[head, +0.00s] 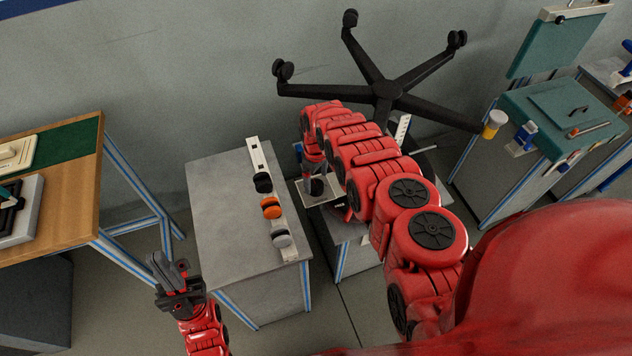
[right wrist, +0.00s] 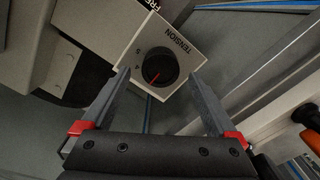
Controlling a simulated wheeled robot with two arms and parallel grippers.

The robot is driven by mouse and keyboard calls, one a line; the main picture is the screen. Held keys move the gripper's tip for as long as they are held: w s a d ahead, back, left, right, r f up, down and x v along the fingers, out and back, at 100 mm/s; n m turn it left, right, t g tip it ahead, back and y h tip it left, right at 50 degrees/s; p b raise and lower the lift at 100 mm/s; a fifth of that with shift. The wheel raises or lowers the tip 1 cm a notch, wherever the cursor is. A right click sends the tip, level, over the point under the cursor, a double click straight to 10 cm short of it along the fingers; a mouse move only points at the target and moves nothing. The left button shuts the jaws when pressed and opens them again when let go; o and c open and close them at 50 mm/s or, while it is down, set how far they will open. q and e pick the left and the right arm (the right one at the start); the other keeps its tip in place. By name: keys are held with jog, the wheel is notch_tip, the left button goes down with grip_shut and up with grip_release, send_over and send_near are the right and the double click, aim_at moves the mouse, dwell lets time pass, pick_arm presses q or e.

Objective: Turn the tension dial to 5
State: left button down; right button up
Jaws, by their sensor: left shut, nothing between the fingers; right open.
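The tension dial (right wrist: 160,67) is a round black knob with a red pointer line. It sits on a pale panel (right wrist: 184,38) printed "TENSION" in the right wrist view. The pointer slants toward the lower left; the small marks beside the knob are too small to read surely. My right gripper (right wrist: 160,76) is open, with one finger on each side of the dial; I cannot tell whether they touch it. In the head view my right arm reaches to the pale panel (head: 318,193), partly covering it. My left gripper (head: 170,270) is shut and empty, left of the grey cabinet.
A grey cabinet (head: 222,215) bears a strip with black, orange and grey knobs (head: 270,208). An upturned black chair base (head: 387,90) stands behind my right arm. A wooden bench (head: 60,220) is at left, and a teal-topped cabinet (head: 540,110) at right.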

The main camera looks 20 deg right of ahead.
aim_at(316, 187)
jog(key=shift+s+f+b, duration=0.1)
jog(key=shift+f+b, duration=0.2)
jog(key=shift+f, duration=0.45)
jog(key=shift+f+b, duration=0.3)
jog(key=shift+f, duration=0.35)
jog(key=c, duration=1.4)
